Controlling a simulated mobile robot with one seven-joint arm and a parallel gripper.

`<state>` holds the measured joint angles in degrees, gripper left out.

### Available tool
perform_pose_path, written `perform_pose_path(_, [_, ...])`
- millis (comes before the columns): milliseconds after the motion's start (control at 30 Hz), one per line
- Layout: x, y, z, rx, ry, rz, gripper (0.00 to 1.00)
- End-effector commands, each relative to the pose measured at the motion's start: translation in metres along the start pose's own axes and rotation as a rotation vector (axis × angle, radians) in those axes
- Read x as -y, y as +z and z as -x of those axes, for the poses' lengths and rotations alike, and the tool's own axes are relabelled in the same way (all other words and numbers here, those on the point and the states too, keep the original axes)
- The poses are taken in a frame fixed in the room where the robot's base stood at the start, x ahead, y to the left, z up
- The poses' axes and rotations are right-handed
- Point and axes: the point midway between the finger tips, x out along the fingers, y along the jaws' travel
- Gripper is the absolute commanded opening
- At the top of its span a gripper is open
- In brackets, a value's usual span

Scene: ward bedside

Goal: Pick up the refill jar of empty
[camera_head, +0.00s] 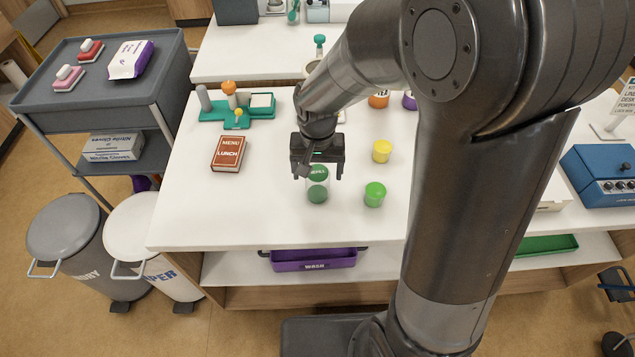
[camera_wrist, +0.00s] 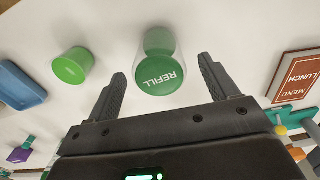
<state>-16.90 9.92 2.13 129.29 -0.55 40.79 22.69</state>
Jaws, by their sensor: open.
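The refill jar (camera_head: 317,190) is a clear jar with a green lid and green contents, upright on the white table. In the wrist view the jar (camera_wrist: 159,68) shows its round green lid, lettered REFILL, between and a little beyond my fingertips. My gripper (camera_head: 318,177) is open and points down over the jar in the head view. In the wrist view its two fingers (camera_wrist: 162,72) stand apart, one to each side of the lid. I see no clear contact between fingers and jar. The gripper partly covers the jar's top in the head view.
A green lidded pot (camera_head: 375,194) stands close to the right of the jar, with a yellow pot (camera_head: 381,151) behind it. A brown lunch menu (camera_head: 228,154) lies to the left. A teal tray (camera_head: 225,117) with items is behind. The table's front edge is near.

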Motion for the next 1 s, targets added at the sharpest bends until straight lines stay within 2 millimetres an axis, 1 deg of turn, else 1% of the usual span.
perform_pose_path(33, [0.000,0.001,-0.010,0.005,0.002,0.000,0.79])
perform_pose_path(100, [0.000,0.001,-0.020,0.004,0.002,0.000,0.79])
perform_pose_path(200, [0.000,0.001,-0.030,0.003,0.001,0.000,0.79])
perform_pose_path(300, [0.000,0.001,-0.034,0.001,0.000,0.000,0.79])
perform_pose_path(500, [0.000,0.001,-0.035,0.000,0.000,0.000,0.79])
perform_pose_path(567, [0.000,0.001,-0.035,0.000,0.000,0.000,0.75])
perform_pose_path(1000, [0.000,0.001,-0.034,0.000,0.000,0.000,0.39])
